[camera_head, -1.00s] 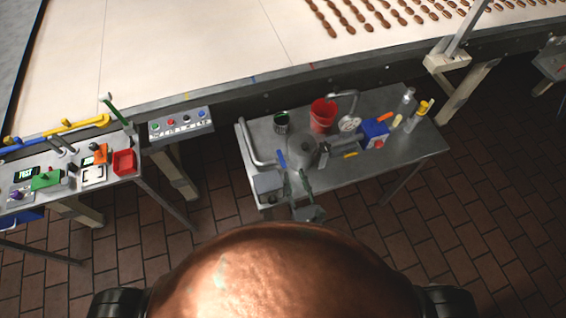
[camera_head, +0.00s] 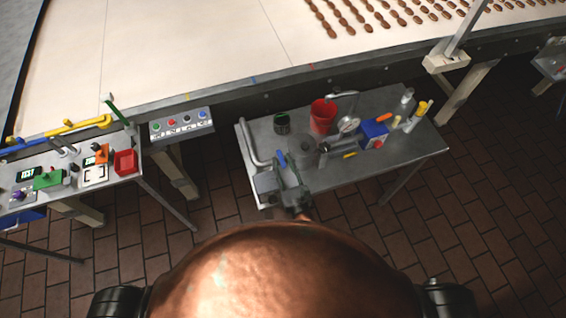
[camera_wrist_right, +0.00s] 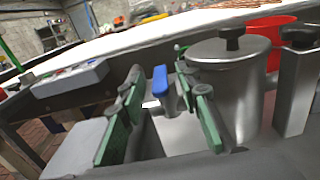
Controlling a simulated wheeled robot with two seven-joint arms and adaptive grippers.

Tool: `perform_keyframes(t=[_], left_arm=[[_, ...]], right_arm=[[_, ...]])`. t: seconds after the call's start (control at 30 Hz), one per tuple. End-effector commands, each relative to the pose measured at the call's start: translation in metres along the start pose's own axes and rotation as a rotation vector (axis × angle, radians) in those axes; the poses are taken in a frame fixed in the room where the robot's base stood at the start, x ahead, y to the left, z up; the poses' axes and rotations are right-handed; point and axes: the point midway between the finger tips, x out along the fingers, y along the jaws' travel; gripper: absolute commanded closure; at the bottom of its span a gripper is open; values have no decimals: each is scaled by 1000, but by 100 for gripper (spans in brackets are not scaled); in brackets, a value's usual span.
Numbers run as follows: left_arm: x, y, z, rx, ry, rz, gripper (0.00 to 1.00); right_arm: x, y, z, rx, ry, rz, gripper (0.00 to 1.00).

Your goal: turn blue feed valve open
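The blue feed valve handle (camera_head: 281,159) sits at the left part of the small steel table in the head view. In the right wrist view the blue handle (camera_wrist_right: 160,80) stands upright on a grey metal stem. My right gripper (camera_head: 289,178) is just on the near side of the handle. In the right wrist view its two green-padded fingers (camera_wrist_right: 160,92) are apart, with the handle seen in the gap near the fingertips. No finger is seen touching it, but the exact depth is unclear. My left gripper is not in view.
A steel pot with a black knob (camera_wrist_right: 234,85) stands close to the right finger. A red bucket (camera_head: 322,116), a dark green-rimmed cup (camera_head: 282,124) and a blue box (camera_head: 374,129) are on the table (camera_head: 410,150). A bent pipe (camera_head: 250,145) runs along its left side.

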Motion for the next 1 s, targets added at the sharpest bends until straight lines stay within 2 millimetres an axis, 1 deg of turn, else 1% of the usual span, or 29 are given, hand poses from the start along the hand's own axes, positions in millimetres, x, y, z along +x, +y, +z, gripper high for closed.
perform_keyframes(t=[0.03,0.07,0.47,0.77,1.0], left_arm=[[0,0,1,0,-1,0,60],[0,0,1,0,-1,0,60],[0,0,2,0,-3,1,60],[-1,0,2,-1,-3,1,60],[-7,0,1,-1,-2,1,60]], right_arm=[[0,0,0,0,0,0,70],[0,0,0,0,0,0,72],[0,0,0,0,0,0,99],[0,1,0,2,-1,-12,100],[1,9,1,7,-1,-152,100]])
